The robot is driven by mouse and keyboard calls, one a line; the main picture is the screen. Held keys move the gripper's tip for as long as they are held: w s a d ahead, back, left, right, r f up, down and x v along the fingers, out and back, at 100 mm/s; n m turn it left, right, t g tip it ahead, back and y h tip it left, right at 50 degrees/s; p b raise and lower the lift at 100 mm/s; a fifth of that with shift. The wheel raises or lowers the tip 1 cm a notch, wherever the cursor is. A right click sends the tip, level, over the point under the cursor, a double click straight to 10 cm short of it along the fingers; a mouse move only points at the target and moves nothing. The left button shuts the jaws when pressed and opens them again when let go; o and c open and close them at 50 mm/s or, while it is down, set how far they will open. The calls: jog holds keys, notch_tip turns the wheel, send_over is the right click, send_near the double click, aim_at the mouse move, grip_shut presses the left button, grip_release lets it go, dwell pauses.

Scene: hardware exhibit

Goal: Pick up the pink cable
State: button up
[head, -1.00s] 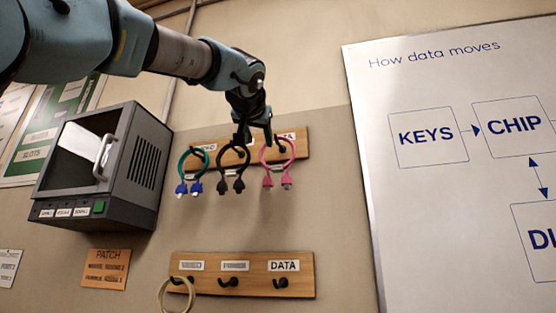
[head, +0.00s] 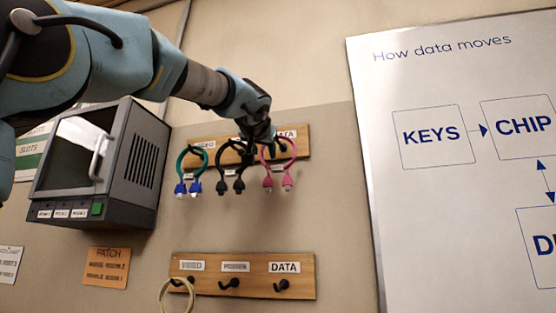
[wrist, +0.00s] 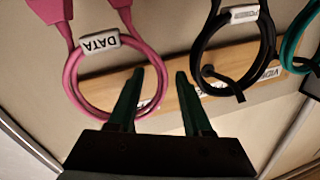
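The pink cable (head: 268,182) hangs as a loop from the right peg of the upper wooden board (head: 302,150), its two plugs pointing down. In the wrist view the pink cable (wrist: 73,82) carries a white tag reading DATA. My gripper (wrist: 158,72) is open and empty. One finger appears inside the pink loop and the other outside it, so its side near the black cable passes between them. In the head view my gripper (head: 258,142) is at the upper board, partly hidden by my wrist.
A black cable (head: 222,165) and a teal cable with blue plugs (head: 181,165) hang just left of the pink one. Below is a second board (head: 255,262) with a cream loop (head: 162,295) on its left hook. A grey box (head: 140,150) stands out at left.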

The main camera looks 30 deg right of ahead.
grip_shut()
jog(key=shift+r, duration=0.2)
dwell(0.5)
